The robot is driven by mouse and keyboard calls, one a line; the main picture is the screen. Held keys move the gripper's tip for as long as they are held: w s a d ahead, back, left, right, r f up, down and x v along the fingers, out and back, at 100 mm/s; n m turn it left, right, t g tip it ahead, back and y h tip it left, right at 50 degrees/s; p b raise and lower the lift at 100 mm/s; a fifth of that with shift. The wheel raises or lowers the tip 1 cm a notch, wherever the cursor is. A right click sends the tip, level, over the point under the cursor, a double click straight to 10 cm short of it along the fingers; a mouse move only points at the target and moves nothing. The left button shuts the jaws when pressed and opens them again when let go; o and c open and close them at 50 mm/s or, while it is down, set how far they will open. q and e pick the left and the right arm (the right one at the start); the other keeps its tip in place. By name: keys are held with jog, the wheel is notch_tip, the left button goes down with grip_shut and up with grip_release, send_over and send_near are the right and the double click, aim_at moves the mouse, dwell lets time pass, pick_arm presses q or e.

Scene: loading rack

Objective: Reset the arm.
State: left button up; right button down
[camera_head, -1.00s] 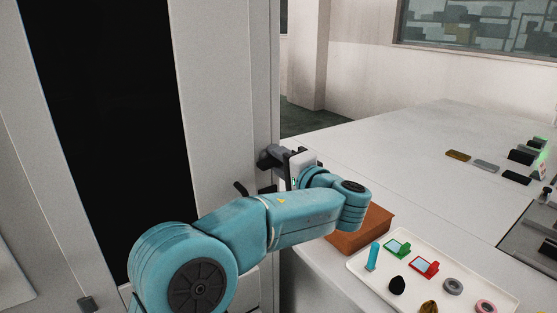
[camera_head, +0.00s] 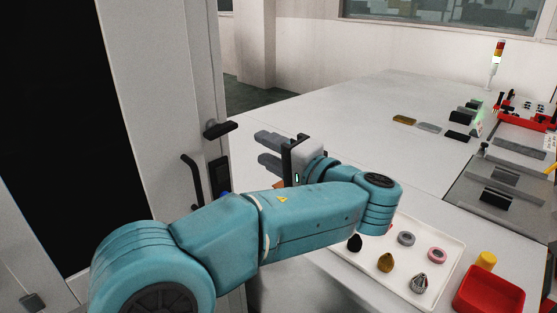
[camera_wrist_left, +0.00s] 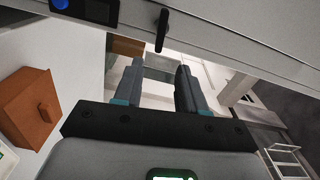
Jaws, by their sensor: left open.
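My left arm (camera_head: 300,220) comes in from the lower left of the head view. Its left gripper (camera_head: 264,150) points left toward the grey cabinet's edge, with two grey fingers apart and nothing between them. In the left wrist view, the gripper's fingers (camera_wrist_left: 156,88) are also spread and empty. The cabinet's dark handle (camera_head: 220,129) stands left of the fingertips, with a visible gap in the head view. A dark handle (camera_wrist_left: 162,30) also shows beyond the fingers in the wrist view. My right gripper is not in view.
A white table (camera_head: 330,110) extends to the right. A white tray (camera_head: 450,262) with several small items lies beside my forearm, partly hidden by it. A red bin (camera_head: 488,290) stands right of the tray. A brown box (camera_wrist_left: 28,110) shows left in the wrist view.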

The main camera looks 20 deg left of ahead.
pick_arm(q)
jog(key=shift+v, duration=1.25)
